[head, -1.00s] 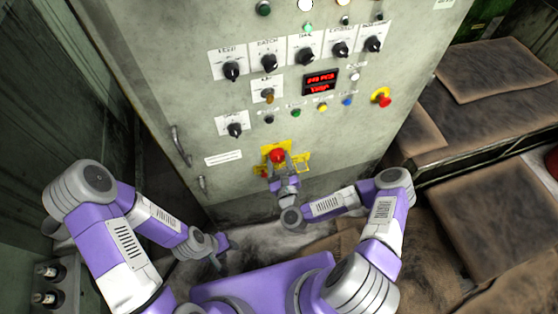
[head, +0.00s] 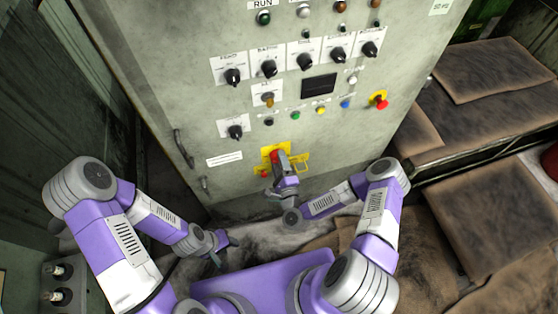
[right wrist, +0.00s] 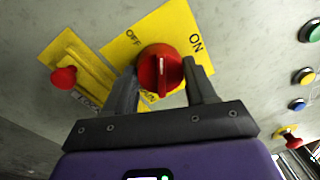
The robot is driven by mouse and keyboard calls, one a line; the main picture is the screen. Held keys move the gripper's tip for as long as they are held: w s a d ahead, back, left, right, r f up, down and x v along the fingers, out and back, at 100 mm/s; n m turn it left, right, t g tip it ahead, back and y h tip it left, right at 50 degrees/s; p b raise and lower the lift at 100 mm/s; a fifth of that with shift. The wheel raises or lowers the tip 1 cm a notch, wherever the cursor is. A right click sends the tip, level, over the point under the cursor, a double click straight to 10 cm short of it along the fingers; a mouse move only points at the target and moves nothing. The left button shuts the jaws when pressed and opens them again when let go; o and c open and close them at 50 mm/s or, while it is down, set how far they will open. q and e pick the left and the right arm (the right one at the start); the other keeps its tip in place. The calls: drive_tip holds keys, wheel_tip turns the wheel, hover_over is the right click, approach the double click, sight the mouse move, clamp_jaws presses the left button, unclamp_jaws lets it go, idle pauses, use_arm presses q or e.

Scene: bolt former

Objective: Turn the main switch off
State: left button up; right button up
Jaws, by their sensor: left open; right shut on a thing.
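The main switch is a red knob (head: 274,156) on a yellow plate (head: 267,152), low on the grey cabinet front. In the right wrist view the knob (right wrist: 161,70) sits between OFF and ON lettering on the plate (right wrist: 165,32). Its raised grip with a white mark runs upright in that picture. My right gripper (head: 281,161) is shut on the knob, one finger on each side; it also shows in the right wrist view (right wrist: 163,78). My left gripper (head: 228,248) is open and empty, low and left of the switch, away from the cabinet.
A dark display (head: 319,86) sits among black selector knobs and coloured buttons above the switch. A red emergency button (head: 380,102) is to the right. A small red piece (right wrist: 64,78) sits on the yellow hardware beside the plate.

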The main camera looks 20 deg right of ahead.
drive_tip(key=n+p, duration=0.1)
drive_tip(key=n, duration=0.5)
drive_tip(key=shift+d+y, duration=0.1)
drive_tip(key=shift+y, duration=0.2)
idle(0.4)
drive_tip(key=o, duration=1)
drive_tip(key=shift+o, duration=0.2)
drive_tip(key=s+p, duration=0.1)
drive_tip(key=s, duration=0.6)
drive_tip(key=shift+s+d+f+p, duration=0.15)
drive_tip(key=shift+s+f+p, duration=0.15)
drive_tip(key=shift+p, duration=0.05)
drive_tip(key=shift+n, duration=0.3)
